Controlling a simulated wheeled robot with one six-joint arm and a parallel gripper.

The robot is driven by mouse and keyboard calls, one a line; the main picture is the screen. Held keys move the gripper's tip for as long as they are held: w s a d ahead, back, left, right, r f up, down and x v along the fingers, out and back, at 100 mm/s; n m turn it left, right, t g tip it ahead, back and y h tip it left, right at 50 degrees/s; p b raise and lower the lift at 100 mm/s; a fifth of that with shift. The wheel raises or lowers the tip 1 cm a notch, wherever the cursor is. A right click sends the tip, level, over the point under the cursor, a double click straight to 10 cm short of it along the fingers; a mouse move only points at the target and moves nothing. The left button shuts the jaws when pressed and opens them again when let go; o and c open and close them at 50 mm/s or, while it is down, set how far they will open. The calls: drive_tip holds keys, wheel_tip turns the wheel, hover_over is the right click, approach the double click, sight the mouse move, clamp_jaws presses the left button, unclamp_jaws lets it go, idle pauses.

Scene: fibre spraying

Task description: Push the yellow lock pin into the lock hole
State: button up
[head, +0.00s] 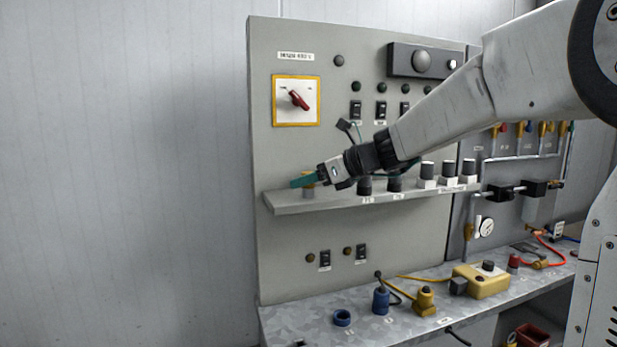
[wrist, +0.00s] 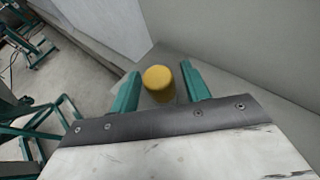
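The yellow lock pin (wrist: 158,79) shows its round top in the wrist view, between the two green fingers of my gripper (wrist: 159,89). A narrow gap shows on each side of it, so the fingers are apart and do not appear to touch it. In the head view my gripper (head: 304,180) is over the left end of the grey ledge (head: 290,203). I cannot make out the lock hole in either view.
Several black and white knobs (head: 427,171) stand along the ledge to the right. A red rotary switch (head: 298,99) is on the panel above. The space left of the panel is free.

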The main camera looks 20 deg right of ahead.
drive_tip(key=v, duration=0.7)
drive_tip(key=shift+s+d, duration=0.3)
drive_tip(key=shift+r, duration=0.1)
idle(0.3)
